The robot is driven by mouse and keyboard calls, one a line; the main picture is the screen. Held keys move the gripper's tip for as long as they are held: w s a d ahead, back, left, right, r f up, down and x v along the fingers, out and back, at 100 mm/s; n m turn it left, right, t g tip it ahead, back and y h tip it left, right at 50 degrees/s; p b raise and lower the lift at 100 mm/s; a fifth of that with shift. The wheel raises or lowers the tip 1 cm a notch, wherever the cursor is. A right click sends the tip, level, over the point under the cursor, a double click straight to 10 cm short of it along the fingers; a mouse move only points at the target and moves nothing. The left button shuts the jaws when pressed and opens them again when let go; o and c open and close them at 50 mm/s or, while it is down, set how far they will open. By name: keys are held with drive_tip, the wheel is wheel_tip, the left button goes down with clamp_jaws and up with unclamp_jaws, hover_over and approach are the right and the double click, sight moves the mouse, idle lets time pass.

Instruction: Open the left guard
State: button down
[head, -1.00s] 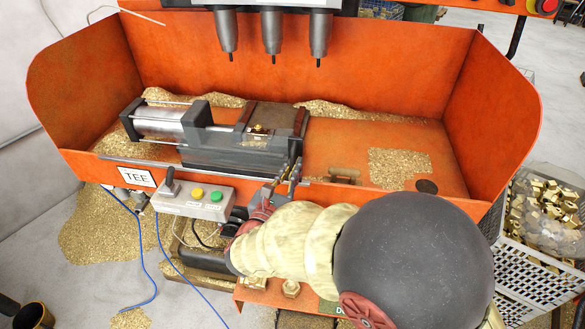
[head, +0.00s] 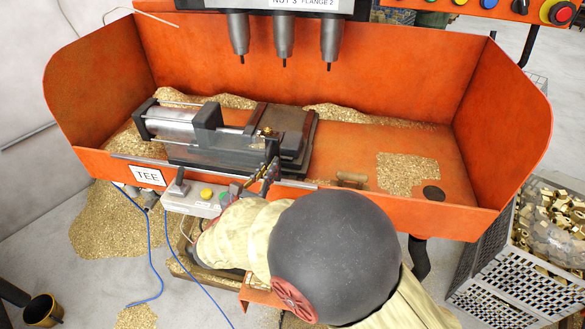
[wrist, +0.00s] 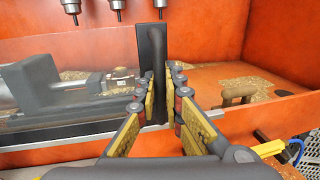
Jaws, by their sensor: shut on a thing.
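The left guard (head: 215,158) is a clear panel standing along the front edge of the orange tray, in front of the vise. It also shows in the wrist view (wrist: 75,100). Its dark upright handle (wrist: 152,62) stands at the panel's right end and also shows in the head view (head: 271,149). My gripper (wrist: 153,98) is shut on this handle, with one finger on each side. In the head view my gripper (head: 264,178) is at the tray's front edge, partly hidden by my arm. The vise (head: 240,140) with a small brass part shows behind the panel.
Three drill spindles (head: 284,38) hang above. A control box (head: 197,199) with a lever and buttons sits below the rail, close to my gripper. A brown handle-like piece (head: 351,180) stands to the right. A crate of brass parts (head: 520,270) is at far right.

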sight(209, 148)
drive_tip(key=w+a+p, duration=0.1)
drive_tip(key=a, duration=0.5)
drive_tip(key=w+a+p, duration=0.1)
drive_tip(key=a, duration=0.6)
drive_tip(key=w+a+p, duration=0.1)
drive_tip(key=w+a, duration=0.1)
drive_tip(key=a, duration=0.5)
drive_tip(key=shift+w, duration=0.1)
drive_tip(key=c, duration=2)
unclamp_jaws()
drive_tip(key=v, duration=1.2)
